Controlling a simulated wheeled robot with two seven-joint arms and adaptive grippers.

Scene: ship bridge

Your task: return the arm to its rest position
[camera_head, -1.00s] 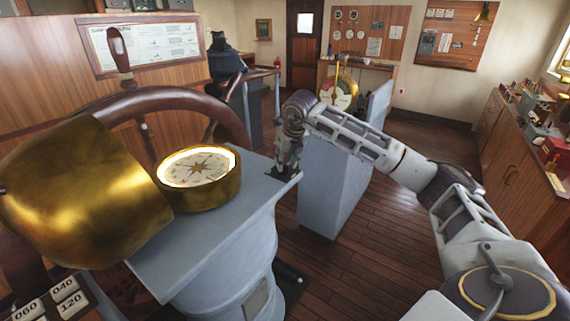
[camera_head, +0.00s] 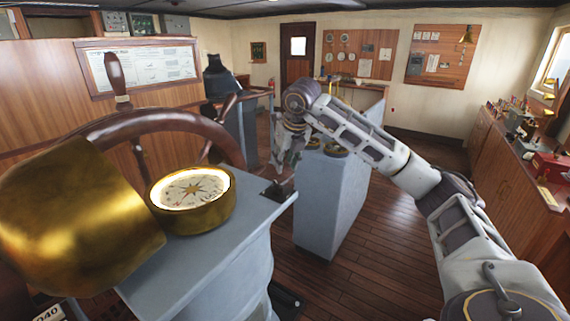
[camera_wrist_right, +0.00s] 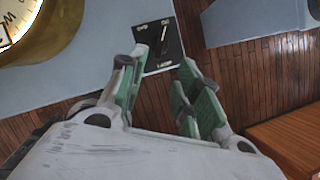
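My right arm reaches in from the lower right in the head view. Its gripper (camera_head: 281,178) hangs pointing down above the right corner of the grey binnacle pedestal (camera_head: 215,262). In the right wrist view the two green-padded fingers (camera_wrist_right: 160,82) stand apart with nothing between them. Beyond them is a small dark plate with a lever (camera_wrist_right: 158,45) on the pedestal top; it also shows just below the gripper in the head view (camera_head: 274,190). My left gripper is not in view.
A brass compass (camera_head: 191,200) with its open brass hood (camera_head: 75,225) sits on the pedestal, before a wooden ship's wheel (camera_head: 165,122). A grey console (camera_head: 325,205) stands close behind the gripper. Wooden cabinets (camera_head: 510,165) line the right wall. Floor between them is clear.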

